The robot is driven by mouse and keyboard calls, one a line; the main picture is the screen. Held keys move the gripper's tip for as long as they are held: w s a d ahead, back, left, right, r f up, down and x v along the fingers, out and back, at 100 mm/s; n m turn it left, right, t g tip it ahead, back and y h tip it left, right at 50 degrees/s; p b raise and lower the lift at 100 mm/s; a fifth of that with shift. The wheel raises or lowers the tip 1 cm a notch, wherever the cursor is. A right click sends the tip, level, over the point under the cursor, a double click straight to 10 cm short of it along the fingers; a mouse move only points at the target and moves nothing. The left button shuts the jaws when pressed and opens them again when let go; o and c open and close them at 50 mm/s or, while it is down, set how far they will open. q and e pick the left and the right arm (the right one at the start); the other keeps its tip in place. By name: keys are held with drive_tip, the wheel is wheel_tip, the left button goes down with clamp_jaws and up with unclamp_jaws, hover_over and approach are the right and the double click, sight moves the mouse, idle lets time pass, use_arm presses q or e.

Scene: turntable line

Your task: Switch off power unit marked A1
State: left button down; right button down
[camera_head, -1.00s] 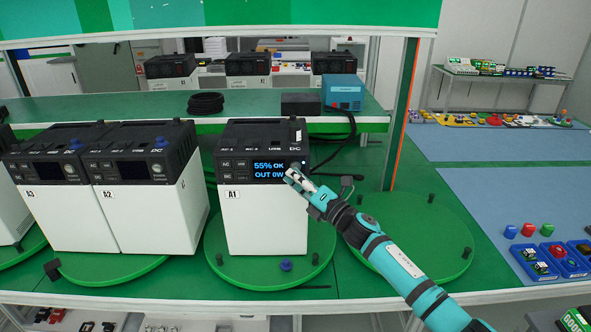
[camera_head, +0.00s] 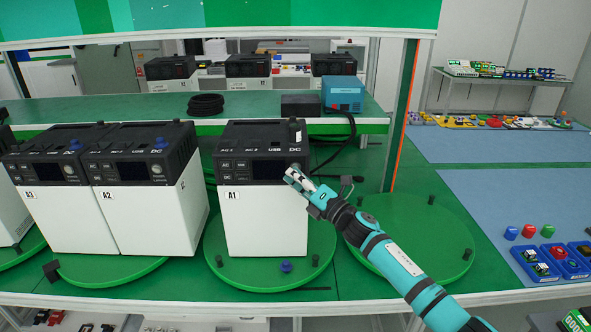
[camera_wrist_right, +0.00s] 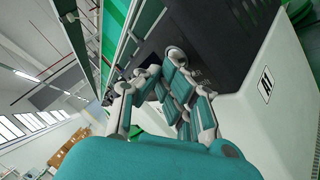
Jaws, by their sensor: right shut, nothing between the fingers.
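The power unit marked A1 (camera_head: 265,205) stands upright on a green turntable (camera_head: 236,278). It has a white body and a black top panel, and its display (camera_head: 268,170) is dark. My right gripper (camera_head: 291,174) is shut and empty, with its fingertips at the right side of the A1 front panel, beside the display. The fingers cover that part of the panel, so I cannot tell whether they touch it. In the right wrist view the gripper (camera_wrist_right: 172,75) is close to the black panel, and the A1 label (camera_wrist_right: 266,85) shows on the white body. My left gripper is not in view.
Units marked A2 (camera_head: 150,215) and A3 (camera_head: 70,212) stand to the left on another turntable. An empty turntable (camera_head: 425,235) lies under my right arm. A blue box (camera_head: 343,94) and a coiled black cable (camera_head: 206,104) sit on the shelf behind.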

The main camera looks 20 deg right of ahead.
drive_tip(key=shift+s, duration=0.1)
drive_tip(key=shift+s+a, duration=0.2)
drive_tip(key=shift+s, duration=0.45)
drive_tip(key=shift+p, duration=0.3)
drive_tip(key=s, duration=0.2)
drive_tip(key=s+a+p, duration=0.1)
drive_tip(key=s, duration=0.1)
drive_tip(key=shift+s+a+p, duration=0.2)
drive_tip(key=shift+s+p, duration=0.1)
drive_tip(key=shift+s, duration=0.05)
